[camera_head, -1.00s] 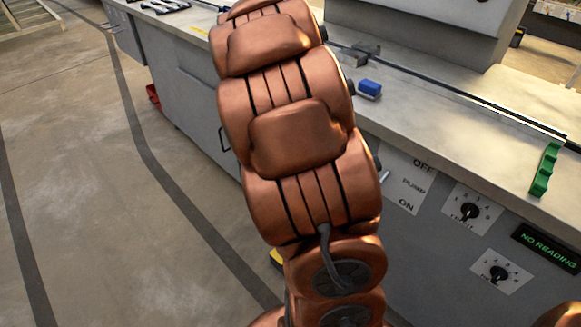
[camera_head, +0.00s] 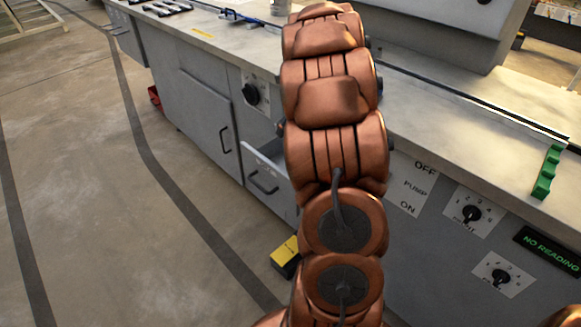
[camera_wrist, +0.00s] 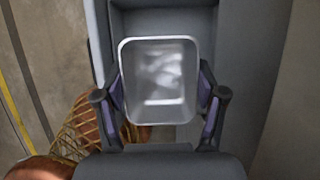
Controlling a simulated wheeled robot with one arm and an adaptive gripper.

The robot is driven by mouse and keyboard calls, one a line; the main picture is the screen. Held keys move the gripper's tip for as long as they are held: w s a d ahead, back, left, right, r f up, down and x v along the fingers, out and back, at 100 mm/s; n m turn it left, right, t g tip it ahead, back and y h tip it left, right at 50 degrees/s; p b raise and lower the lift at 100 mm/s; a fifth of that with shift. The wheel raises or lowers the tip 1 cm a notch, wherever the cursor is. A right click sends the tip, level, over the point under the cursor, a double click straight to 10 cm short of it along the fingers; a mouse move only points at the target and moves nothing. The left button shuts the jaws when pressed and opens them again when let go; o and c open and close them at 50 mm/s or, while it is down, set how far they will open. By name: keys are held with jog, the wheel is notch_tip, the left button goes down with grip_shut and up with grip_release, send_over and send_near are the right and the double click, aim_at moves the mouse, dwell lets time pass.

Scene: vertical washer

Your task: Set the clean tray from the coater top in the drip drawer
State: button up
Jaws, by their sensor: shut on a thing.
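In the wrist view a shiny metal tray (camera_wrist: 158,104), rectangular with rounded corners, sits between the two fingers of my gripper (camera_wrist: 161,88). The gripper is shut on its sides. Below and behind the tray is the grey inside of the open drip drawer (camera_wrist: 165,20). I cannot tell how high the tray is above the drawer's floor. In the head view the drawer's front (camera_head: 266,183) stands out from the coater (camera_head: 205,105), partly behind my arm. The gripper and tray are hidden there by my arm.
The coater top holds a green rack-like piece (camera_head: 547,172) at the right and a blue-handled item (camera_head: 240,17) at the back. A yellow-and-black box (camera_head: 286,257) lies on the floor below the drawer. The floor at left is clear.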

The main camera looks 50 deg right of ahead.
notch_tip(320, 180, down, 17)
jog(key=shift+r+b, duration=0.1)
jog(key=shift+b, duration=0.85)
jog(key=o, duration=0.9)
